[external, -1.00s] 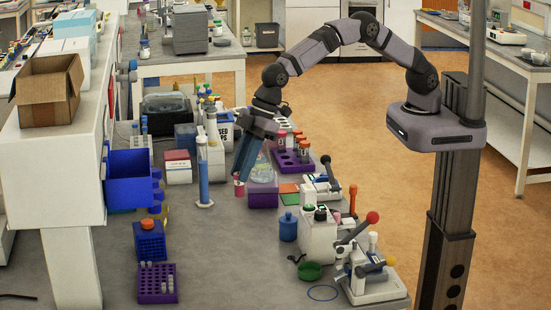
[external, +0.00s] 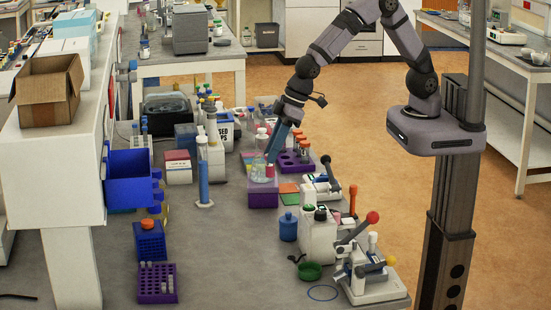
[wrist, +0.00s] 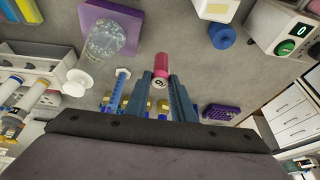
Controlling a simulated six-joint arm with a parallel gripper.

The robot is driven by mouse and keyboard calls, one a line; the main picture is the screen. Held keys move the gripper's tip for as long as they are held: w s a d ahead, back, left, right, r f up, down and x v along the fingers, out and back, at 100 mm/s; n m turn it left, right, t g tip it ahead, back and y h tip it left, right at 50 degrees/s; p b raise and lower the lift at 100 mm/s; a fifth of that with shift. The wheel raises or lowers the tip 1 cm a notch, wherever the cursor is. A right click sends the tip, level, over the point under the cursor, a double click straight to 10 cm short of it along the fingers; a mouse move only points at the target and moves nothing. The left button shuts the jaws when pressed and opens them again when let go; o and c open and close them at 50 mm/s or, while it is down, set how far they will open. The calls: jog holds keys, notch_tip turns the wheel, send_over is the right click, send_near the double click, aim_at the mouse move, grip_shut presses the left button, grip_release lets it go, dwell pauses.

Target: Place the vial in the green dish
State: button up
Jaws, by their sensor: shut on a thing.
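My gripper (external: 270,162) is shut on the vial (external: 270,172), which has a pinkish-red body or cap and hangs below the blue fingers. In the wrist view the pink vial (wrist: 161,66) sits between the two fingertips of my gripper (wrist: 160,80), with a pale, marked end facing the camera. In the external view the vial overlaps the clear flask by the purple block; I cannot tell whether they touch. The green dish (external: 309,271) lies on the bench at the front right, apart from my gripper. I cannot make it out in the wrist view.
The clear flask (external: 258,172) stands on a purple block (external: 262,195). A blue-filled cylinder (external: 204,180) stands left. Bench left of the dish is clear.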

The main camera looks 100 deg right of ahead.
jog(key=w+a+m+h, duration=0.1)
jog(key=w+a, duration=0.2)
jog(key=a, duration=0.8)
jog(key=w+a+m, duration=0.2)
jog(key=a, duration=0.8)
jog(key=s+a+f+m+h+p, duration=0.1)
jog(key=s+a, duration=0.3)
jog(key=a, duration=0.3)
jog(key=s+a+f+m, duration=0.1)
jog(key=s+a, duration=0.3)
jog(key=a, duration=0.3)
jog(key=f+b, duration=0.6)
jog(key=shift+s+f, duration=0.2)
jog(key=shift+f, duration=0.15)
jog(key=shift+f+b, duration=0.65)
jog(key=shift+b, duration=0.1)
jog(key=shift+f+p, duration=0.35)
jog(key=shift+p, duration=0.1)
jog(key=shift+f, duration=0.7)
